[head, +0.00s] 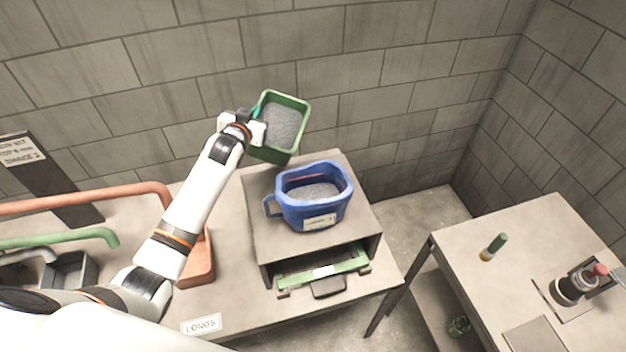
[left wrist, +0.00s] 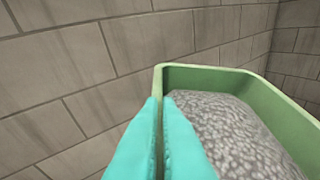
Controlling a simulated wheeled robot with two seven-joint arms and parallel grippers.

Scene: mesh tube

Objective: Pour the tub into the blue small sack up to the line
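A green tub (head: 267,155) holds grey granular material and hangs in the air above and behind the sack, slightly tilted. It also shows in the left wrist view (left wrist: 212,75). My left gripper (head: 257,128) is shut on the tub's left wall; its teal fingers (left wrist: 160,140) pinch the rim. The blue small sack (head: 315,212) stands open on top of a grey box, with a handle on its left and a label on its front. Grey material lies inside it, and a reddish line (head: 306,181) shows on its inner back wall. My right gripper is not in view.
The grey box (head: 262,222) has an open front with a green-edged drawer (head: 322,270). Pipes (head: 90,199) and an orange-brown bin (head: 199,262) are at the left. A second table (head: 480,215) at the right holds a green-topped tube (head: 495,246) and a dark device (head: 568,290).

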